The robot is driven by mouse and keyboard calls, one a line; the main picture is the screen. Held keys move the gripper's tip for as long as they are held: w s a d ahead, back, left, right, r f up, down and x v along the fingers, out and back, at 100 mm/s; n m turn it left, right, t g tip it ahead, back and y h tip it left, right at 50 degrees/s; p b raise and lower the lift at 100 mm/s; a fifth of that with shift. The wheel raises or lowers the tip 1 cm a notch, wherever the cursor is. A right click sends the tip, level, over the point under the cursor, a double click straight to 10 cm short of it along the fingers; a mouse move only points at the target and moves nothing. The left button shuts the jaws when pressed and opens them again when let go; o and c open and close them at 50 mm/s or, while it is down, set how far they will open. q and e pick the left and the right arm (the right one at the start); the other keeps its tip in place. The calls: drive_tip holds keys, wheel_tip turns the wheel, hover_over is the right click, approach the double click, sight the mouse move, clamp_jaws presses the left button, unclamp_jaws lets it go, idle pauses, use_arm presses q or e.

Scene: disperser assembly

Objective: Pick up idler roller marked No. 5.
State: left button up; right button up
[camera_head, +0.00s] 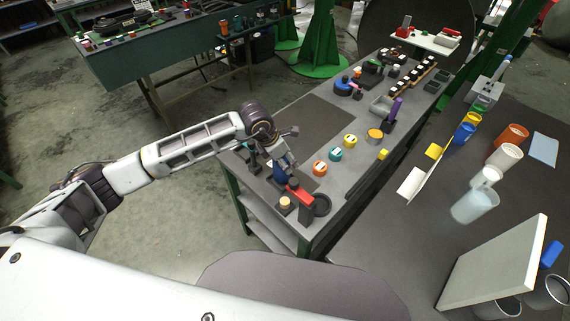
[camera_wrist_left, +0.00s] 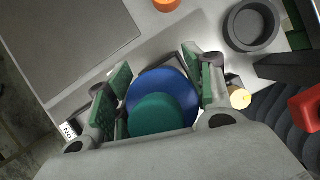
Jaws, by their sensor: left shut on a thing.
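My left gripper (camera_head: 283,166) is over the near end of the grey workbench. In the left wrist view its two green-padded fingers (camera_wrist_left: 160,92) are shut on a round blue roller (camera_wrist_left: 160,84) with a teal disc (camera_wrist_left: 160,116) on its near side. The fingers hide the roller's sides, and no number is readable on it. Several other round rollers stand on the bench: an orange one (camera_head: 320,168), a teal one (camera_head: 335,155) and a yellow one (camera_head: 350,140), with pale labels too small to read. My right gripper is not in view.
A red and black fixture (camera_head: 298,193), a black ring (camera_head: 321,206) and a cream cylinder (camera_head: 285,202) stand at the bench's near end, close to the gripper. A purple-topped part (camera_head: 395,109) stands farther along. A dark flat mat (camera_head: 316,118) lies clear.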

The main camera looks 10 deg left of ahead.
use_arm(q)
wheel_tip(320, 180, up, 8)
drive_tip(key=shift+f+b, duration=0.25)
drive_tip(key=shift+b, duration=0.35)
drive_tip(key=shift+f, duration=0.1)
